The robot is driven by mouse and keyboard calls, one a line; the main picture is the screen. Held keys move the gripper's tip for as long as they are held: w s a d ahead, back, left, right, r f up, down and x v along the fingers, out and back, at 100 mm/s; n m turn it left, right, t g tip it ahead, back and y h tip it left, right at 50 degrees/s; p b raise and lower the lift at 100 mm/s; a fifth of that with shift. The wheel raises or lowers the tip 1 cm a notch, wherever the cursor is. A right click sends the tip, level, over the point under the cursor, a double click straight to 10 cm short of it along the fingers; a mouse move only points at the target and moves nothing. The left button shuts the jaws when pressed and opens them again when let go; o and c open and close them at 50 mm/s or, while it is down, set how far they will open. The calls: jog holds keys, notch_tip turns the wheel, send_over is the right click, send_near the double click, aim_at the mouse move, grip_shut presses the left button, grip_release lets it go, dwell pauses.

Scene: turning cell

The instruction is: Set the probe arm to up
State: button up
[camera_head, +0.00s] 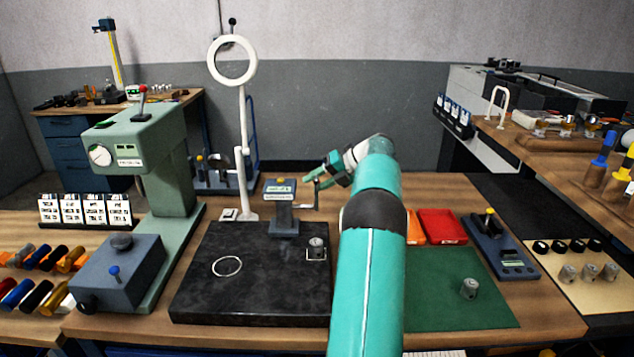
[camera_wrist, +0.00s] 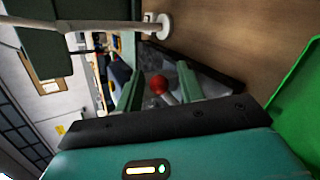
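The small blue-grey gauge (camera_head: 281,190) with a green display stands at the back of the black granite plate. A thin grey arm (camera_head: 306,207), which looks like the probe arm, sticks out sideways from its right side and bends up towards my gripper (camera_head: 318,174). In the wrist view a red ball knob (camera_wrist: 159,85) on a short grey stem shows between the two green fingers of my gripper (camera_wrist: 160,88). The fingers are apart, with gaps beside the knob. I cannot tell how far the knob lies between them. The knob is hidden in the head view.
The black granite plate (camera_head: 215,290) carries a small metal part (camera_head: 316,246). A white ring lamp (camera_head: 233,60) on a post stands left of the gauge. A green press (camera_head: 150,140) stands further left.

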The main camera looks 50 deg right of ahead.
jog(key=v, duration=1.3)
jog(key=shift+s+r, duration=0.2)
jog(key=shift+d, duration=0.1)
